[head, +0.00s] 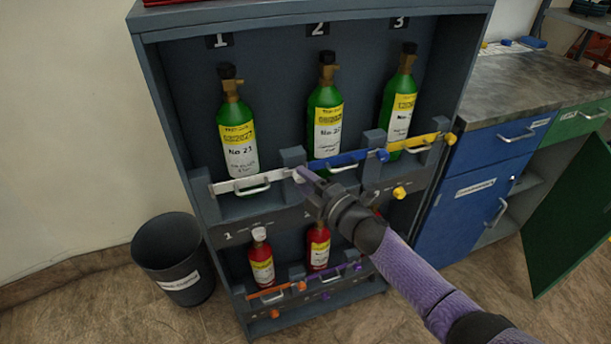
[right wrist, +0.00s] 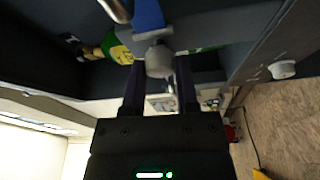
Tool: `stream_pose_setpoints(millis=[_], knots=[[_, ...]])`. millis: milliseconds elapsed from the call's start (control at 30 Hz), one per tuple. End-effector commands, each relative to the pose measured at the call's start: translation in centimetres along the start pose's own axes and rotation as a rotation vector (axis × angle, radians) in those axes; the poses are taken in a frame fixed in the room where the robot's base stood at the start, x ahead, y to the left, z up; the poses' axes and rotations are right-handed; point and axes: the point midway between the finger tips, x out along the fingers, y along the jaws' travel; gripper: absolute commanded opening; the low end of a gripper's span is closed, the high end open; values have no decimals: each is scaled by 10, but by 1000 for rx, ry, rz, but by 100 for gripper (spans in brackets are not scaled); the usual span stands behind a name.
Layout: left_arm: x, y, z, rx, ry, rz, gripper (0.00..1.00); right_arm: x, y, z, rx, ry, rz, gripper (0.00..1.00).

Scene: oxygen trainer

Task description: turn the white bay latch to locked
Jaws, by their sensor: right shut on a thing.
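The white bay's latch bar (head: 226,187) runs across the front of bay 1, low in front of a green bottle (head: 238,135) labelled No 23. Its light knob is at the right end. My right gripper (head: 302,178) is at that end, shut on the knob. In the right wrist view a pale grey-white knob (right wrist: 159,61) sits between the two fingers (right wrist: 159,80). The fingers and wrist partly hide the knob in the head view. My left gripper is not in view.
A blue bar (head: 345,159) starts just right of my gripper, and a yellow bar (head: 424,141) lies beyond. Red bottles (head: 261,262) stand on the lower shelf. A bin (head: 172,262) stands left, and a blue cabinet (head: 476,205) stands right.

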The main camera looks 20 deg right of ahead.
Motion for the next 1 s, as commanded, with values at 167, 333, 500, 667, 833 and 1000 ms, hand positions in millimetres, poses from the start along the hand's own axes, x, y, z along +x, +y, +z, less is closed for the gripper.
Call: stream_pose_setpoints(millis=[167, 333, 500, 667, 833, 1000], knots=[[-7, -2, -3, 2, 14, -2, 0, 0, 1, 0, -72, 0, -30, 0], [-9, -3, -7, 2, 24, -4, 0, 0, 1, 0, -111, 1, -47, 0], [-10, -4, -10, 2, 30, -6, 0, 0, 0, 0, -128, 0, -54, 0], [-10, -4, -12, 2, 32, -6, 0, 0, 0, 0, -131, 0, -56, 0], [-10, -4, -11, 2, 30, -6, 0, 0, 0, 0, -130, 0, -56, 0], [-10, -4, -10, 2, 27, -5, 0, 0, 0, 0, -129, 0, -55, 63]])
